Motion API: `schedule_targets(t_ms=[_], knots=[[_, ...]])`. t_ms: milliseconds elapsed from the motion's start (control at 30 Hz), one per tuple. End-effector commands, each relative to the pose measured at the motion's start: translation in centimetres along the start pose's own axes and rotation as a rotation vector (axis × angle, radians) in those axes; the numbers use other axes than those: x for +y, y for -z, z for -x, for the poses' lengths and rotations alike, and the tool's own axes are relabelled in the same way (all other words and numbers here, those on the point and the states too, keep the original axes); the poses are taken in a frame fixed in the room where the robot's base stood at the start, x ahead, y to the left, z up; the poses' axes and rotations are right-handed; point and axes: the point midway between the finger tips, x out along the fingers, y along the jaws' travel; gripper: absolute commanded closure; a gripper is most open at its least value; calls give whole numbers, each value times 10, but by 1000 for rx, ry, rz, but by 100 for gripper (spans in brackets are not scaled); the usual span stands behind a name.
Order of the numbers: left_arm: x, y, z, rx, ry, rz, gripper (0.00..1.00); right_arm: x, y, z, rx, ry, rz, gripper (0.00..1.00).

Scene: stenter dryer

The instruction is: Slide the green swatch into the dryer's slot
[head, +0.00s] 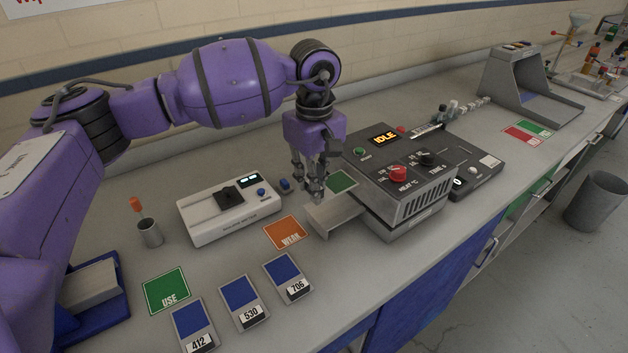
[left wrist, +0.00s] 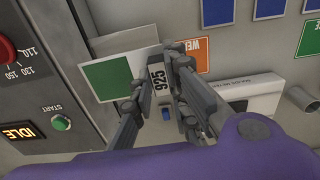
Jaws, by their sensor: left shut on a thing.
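The green swatch (head: 342,181) is in my left gripper (head: 316,186), beside the left side of the dryer (head: 400,178). In the left wrist view its green face (left wrist: 107,79) points to the dryer side, and its white end, labelled 925 (left wrist: 158,80), is between the fingers of my left gripper (left wrist: 160,88). The gripper is shut on that end. A grey tray (head: 335,216) juts out from the dryer's left side, close to the swatch. The slot opening itself is not clear in either view. My right gripper is not in view.
The dryer display reads IDLE (head: 384,138). A white instrument (head: 230,207), an orange WEAK card (head: 286,232), a green USE card (head: 166,289) and several blue swatches (head: 240,293) lie to the left.

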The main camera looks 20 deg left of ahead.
Motion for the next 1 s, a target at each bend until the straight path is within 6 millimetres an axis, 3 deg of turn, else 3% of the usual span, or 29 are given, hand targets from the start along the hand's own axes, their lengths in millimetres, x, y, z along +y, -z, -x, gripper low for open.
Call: schedule_targets(t_ms=[567, 1000], knots=[[0, 0, -3, -1, 0, -22, 100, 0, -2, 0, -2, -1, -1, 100], [0, 0, -33, -2, 2, -21, 100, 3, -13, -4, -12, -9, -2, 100]])
